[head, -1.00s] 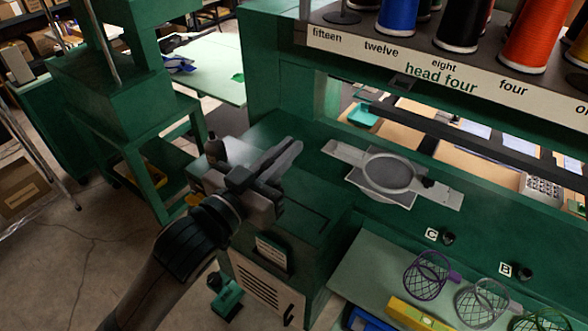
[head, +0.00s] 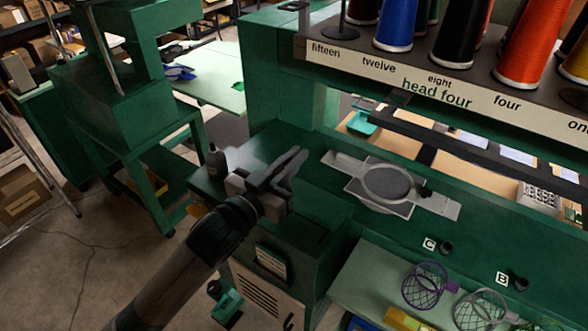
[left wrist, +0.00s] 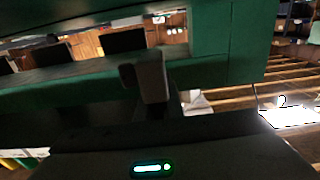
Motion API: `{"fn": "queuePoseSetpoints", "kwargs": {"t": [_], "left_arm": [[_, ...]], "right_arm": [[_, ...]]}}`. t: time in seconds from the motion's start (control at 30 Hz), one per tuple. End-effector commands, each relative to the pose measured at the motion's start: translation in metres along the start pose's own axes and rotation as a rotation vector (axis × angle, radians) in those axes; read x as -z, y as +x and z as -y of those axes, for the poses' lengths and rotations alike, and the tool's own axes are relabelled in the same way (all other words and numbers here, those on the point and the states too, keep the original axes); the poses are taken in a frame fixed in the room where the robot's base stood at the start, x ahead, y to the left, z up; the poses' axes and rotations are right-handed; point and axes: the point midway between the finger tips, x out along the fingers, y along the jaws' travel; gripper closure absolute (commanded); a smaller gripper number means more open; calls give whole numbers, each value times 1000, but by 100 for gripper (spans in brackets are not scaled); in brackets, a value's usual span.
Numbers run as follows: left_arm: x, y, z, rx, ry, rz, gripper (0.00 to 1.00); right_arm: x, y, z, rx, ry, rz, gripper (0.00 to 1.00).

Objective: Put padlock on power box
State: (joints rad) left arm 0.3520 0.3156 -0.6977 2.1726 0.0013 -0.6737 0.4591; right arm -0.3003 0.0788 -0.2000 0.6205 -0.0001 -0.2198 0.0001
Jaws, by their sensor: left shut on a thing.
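My left gripper (head: 297,160) reaches in from the left and is above the top of a green cabinet beside the sewing machine's hoop. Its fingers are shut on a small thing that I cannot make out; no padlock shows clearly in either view. In the left wrist view a grey finger-like block (left wrist: 150,78) with a hooked end stands up at the middle. The green cabinet with a pale slatted front (head: 256,297) and a small label may be the power box. My right gripper is not in view.
A grey hoop (head: 387,183) is on the green machine bed right of the gripper. Thread cones (head: 456,45) stand on the rack above. Open floor is at the left.

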Motion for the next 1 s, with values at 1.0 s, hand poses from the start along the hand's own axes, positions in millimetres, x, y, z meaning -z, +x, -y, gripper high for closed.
{"fn": "queuePoseSetpoints", "kwargs": {"t": [1.0], "left_arm": [[-38,-1,0,0,-1,2,74]], "right_arm": [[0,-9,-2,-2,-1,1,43]]}}
